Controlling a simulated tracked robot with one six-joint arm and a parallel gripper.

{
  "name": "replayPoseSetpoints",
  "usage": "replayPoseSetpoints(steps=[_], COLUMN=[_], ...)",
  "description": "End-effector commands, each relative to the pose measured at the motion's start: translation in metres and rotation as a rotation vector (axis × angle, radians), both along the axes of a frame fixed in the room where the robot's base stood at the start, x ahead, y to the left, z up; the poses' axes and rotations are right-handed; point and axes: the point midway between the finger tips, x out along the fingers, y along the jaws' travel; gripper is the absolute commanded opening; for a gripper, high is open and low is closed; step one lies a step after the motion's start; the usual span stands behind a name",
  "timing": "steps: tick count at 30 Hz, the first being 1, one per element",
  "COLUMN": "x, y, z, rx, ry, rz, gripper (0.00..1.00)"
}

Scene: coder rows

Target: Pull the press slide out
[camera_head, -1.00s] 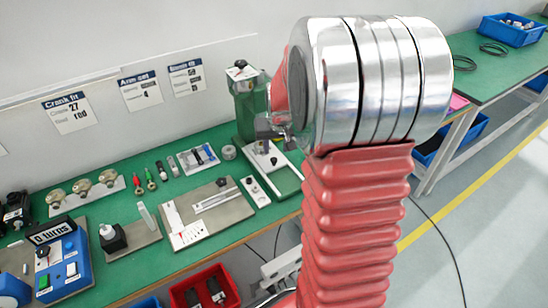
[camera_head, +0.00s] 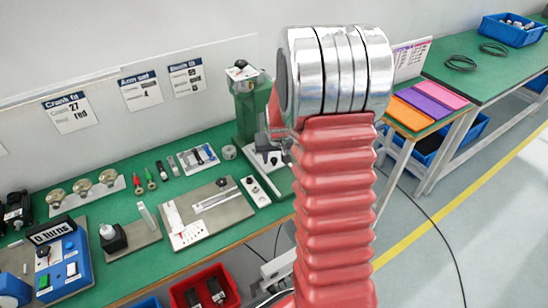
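The green press (camera_head: 250,112) stands at the back right of the bench against the wall, upright, with a black knob on its pale top. At its foot is a pale slide plate (camera_head: 283,180) on a green base, partly hidden behind my arm. Grey and dark parts show just above the plate, beside my red arm. My gripper is mostly hidden behind my own arm, and I cannot separate it from the press parts there. Whether it touches the slide, or is open or shut, does not show.
Coloured trays (camera_head: 430,100) lie at right.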

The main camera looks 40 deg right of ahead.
Motion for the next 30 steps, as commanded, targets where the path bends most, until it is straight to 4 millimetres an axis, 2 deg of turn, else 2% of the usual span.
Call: replayPoseSetpoints(steps=[3,19,30], x=[-0.0002,-0.0004,-0.0007], y=[-0.0001,-0.0003,-0.0002], z=[0.0002,0.0002,0.0003], rx=[0.000,0.001,0.001], ry=[0.000,0.001,0.001], rz=[0.000,-0.001,-0.001], gripper=[0.37,0.00,0.00])
